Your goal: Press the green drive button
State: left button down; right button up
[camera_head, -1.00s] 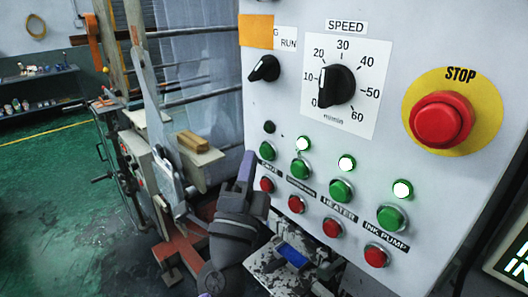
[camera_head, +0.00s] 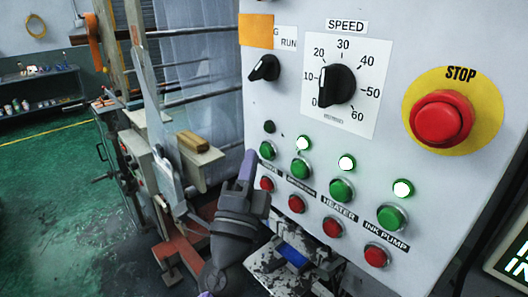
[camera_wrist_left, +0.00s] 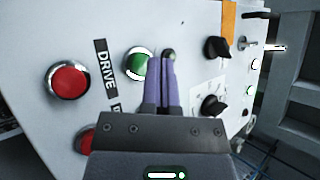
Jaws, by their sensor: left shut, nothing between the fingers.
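The green drive button (camera_head: 267,151) is the leftmost green button on the white control panel, above the DRIVE label and a red button (camera_head: 267,183). Its small lamp (camera_head: 269,127) is dark. My left gripper (camera_head: 250,157) is shut and empty, with its purple fingertips just left of the green button in the head view. In the left wrist view the shut fingers (camera_wrist_left: 165,62) overlap one edge of the green button (camera_wrist_left: 137,65), between it and the dark lamp. I cannot tell whether they touch the panel. My right gripper is not in view.
Several more green and red buttons sit to the right, with lit lamps above their green ones. The speed knob (camera_head: 336,86), a black selector (camera_head: 264,68) and the red stop button (camera_head: 441,118) are higher up. Machine frames (camera_head: 150,120) stand left of the panel.

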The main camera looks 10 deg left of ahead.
pick_arm(q)
jog(key=shift+w+d, duration=0.25)
